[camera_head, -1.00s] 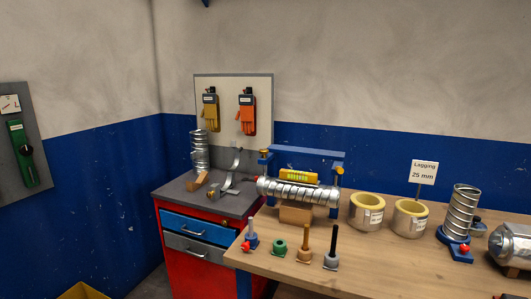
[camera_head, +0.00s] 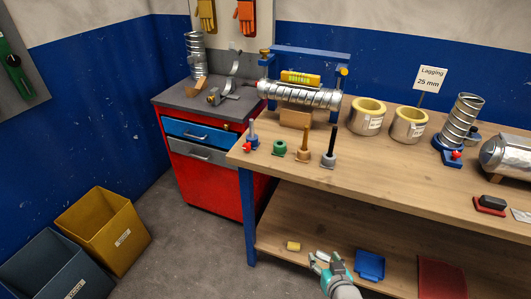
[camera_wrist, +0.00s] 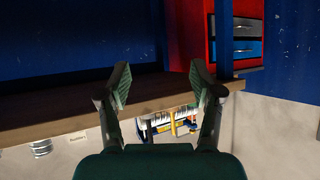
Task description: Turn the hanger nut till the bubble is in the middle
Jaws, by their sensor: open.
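A spiral duct (camera_head: 299,96) hangs level-looking under a blue frame (camera_head: 309,54) on the workbench. A yellow level with a green vial (camera_head: 300,78) rests on top of the duct; its bubble is too small to make out. A small brass-coloured hanger nut (camera_head: 343,71) shows at the frame's right end. My gripper (camera_head: 325,263) is low in front of the bench, near the lower shelf and well below the duct. In the wrist view my gripper (camera_wrist: 162,88) has its fingers wide apart with nothing between them.
The workbench top (camera_head: 375,165) holds several small posts in front of the duct, and two lagging rings (camera_head: 368,116) to its right. A red cabinet (camera_head: 212,185) stands left. Two bins (camera_head: 103,229) are on the floor. A yellow block (camera_head: 293,246) lies on the lower shelf.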

